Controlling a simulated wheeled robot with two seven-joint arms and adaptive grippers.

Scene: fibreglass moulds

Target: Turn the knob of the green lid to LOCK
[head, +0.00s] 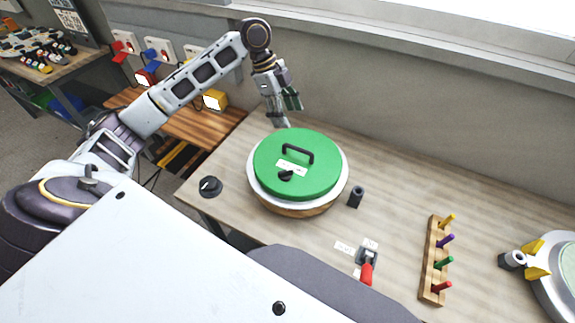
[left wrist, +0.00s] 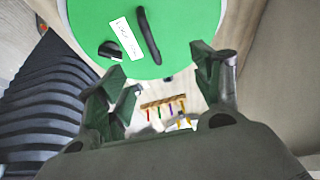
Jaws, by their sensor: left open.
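The round green lid (head: 322,178) sits on a round mould with a white rim (head: 257,190) on the table. It has a black arched handle (head: 298,148), a white label (head: 291,167) and a small black knob (head: 286,175). In the left wrist view the knob (left wrist: 110,50) lies beside the label (left wrist: 126,38); the label's writing is too small to read. My left gripper (head: 283,108) is open and empty, above and behind the lid's far edge; its fingers (left wrist: 165,85) show apart in the left wrist view. My right gripper is not in view.
A red-handled clamp (head: 366,265) and a wooden rack of coloured pegs (head: 433,262) stand farther right. A wall runs behind the table (head: 395,205).

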